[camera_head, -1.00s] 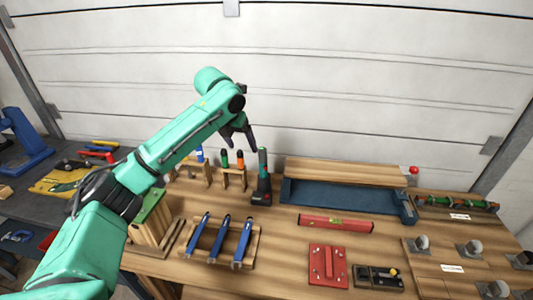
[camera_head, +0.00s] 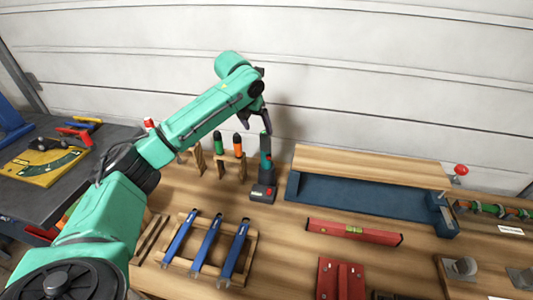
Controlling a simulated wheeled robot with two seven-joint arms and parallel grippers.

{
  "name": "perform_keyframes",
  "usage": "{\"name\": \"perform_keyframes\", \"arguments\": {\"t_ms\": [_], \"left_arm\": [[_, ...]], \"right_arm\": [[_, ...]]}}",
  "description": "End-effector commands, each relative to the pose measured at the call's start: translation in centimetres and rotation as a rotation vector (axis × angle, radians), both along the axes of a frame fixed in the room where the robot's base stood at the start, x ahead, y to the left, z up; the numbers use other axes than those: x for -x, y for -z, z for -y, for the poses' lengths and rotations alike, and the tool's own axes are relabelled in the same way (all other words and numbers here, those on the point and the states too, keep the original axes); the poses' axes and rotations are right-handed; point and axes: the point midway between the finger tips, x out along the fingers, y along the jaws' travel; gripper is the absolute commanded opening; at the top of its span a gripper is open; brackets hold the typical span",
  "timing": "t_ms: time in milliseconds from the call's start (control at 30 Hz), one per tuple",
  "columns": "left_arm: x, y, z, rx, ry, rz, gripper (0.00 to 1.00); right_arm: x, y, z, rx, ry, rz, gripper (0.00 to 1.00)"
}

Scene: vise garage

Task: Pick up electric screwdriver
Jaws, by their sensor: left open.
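The electric screwdriver (camera_head: 264,165) stands upright on the wooden bench, with a teal and black body and a dark base with a red spot. My left gripper (camera_head: 257,125) is open, just above and at the top of the screwdriver, its dark fingers pointing down. One finger overlaps the screwdriver's top in the picture; I cannot tell whether they touch. Nothing is held. My right gripper is not in view.
A wooden rack (camera_head: 232,166) with green and orange handled tools stands left of the screwdriver. A blue vise-like tool (camera_head: 360,195) lies to the right. A red level (camera_head: 354,231) and a rack of blue tools (camera_head: 208,243) lie in front.

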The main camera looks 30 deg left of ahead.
Motion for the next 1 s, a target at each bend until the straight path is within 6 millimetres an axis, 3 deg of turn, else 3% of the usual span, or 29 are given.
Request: {"name": "perform_keyframes", "arguments": {"t_ms": [200,333,500,600,833,867,1000], "left_arm": [[-2.1,4.8,0.2,0.001,-0.001,-0.006,0.82],[-2.7,6.4,0.3,0.001,-0.002,-0.004,0.82],[-3.8,9.0,0.3,0.001,-0.001,-0.005,0.82],[-4.4,10.7,0.4,0.001,-0.002,-0.003,0.82],[-4.6,11.2,0.3,-0.001,0.0,-0.001,0.82],[-4.6,11.2,0.3,-0.001,0.0,-0.001,0.78],[-4.6,11.2,0.3,-0.001,0.0,-0.001,0.25]], "right_arm": [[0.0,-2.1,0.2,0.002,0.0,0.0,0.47],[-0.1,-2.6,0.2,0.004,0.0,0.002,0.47],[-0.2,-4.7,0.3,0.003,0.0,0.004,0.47],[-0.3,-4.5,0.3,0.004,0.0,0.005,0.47],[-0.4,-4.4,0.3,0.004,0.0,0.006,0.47],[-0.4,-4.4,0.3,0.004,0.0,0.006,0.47],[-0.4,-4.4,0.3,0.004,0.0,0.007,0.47]]}}
